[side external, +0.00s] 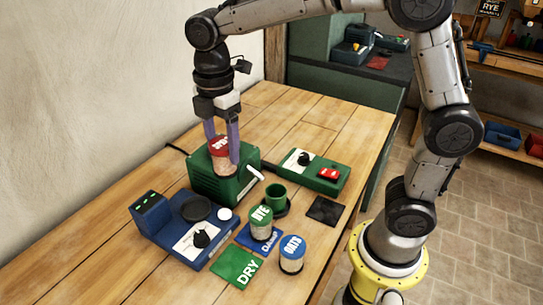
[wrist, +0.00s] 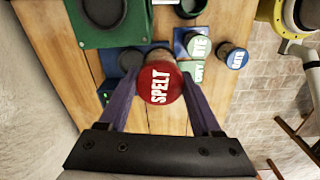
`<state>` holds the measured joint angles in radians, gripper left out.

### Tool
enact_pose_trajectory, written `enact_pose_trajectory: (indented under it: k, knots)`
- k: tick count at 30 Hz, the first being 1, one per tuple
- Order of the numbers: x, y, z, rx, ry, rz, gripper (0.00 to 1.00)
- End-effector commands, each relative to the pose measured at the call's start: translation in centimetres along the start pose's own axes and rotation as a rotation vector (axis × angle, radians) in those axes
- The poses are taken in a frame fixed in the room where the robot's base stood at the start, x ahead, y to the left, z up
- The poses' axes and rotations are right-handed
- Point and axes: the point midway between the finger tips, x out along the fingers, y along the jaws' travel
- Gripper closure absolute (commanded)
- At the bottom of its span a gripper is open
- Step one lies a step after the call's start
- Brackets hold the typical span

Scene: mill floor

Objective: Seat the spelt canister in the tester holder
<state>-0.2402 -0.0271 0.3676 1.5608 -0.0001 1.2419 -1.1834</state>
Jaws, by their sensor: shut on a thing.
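The spelt canister has a red lid and a clear body with pale contents. In the side external view the spelt canister (side external: 220,158) appears upright in front of the green box's top. My gripper (side external: 221,156) is shut on it, with a purple finger on either side; its red lid (wrist: 160,83) also shows between the fingers in the wrist view. The green box (side external: 208,187) has an uncovered dark round recess (wrist: 106,12) in the wrist view. The blue device (side external: 175,222) has a black round top (side external: 196,208), a dial and green lights. I cannot tell which is the tester.
The rye canister (side external: 260,220) stands on a blue mat, with the oats canister (side external: 291,255) to its right. A green cup (side external: 276,195), a green control box (side external: 318,172), a black pad (side external: 325,210) and a green DRY mat (side external: 237,267) are nearby. The table's far end is clear.

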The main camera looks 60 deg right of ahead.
Motion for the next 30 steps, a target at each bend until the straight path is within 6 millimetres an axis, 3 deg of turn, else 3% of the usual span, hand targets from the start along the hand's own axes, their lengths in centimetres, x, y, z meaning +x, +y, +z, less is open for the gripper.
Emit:
enact_pose_trajectory:
  k: [3, 10, 30]
  knots:
    - [0.9, 3.3, -2.1, -0.01, 0.0, -0.001, 1.0]
    - [3.9, 6.7, -4.9, -0.033, 0.0, 0.0, 1.0]
    - [9.8, 6.6, -5.3, -0.043, 0.0, 0.001, 1.0]
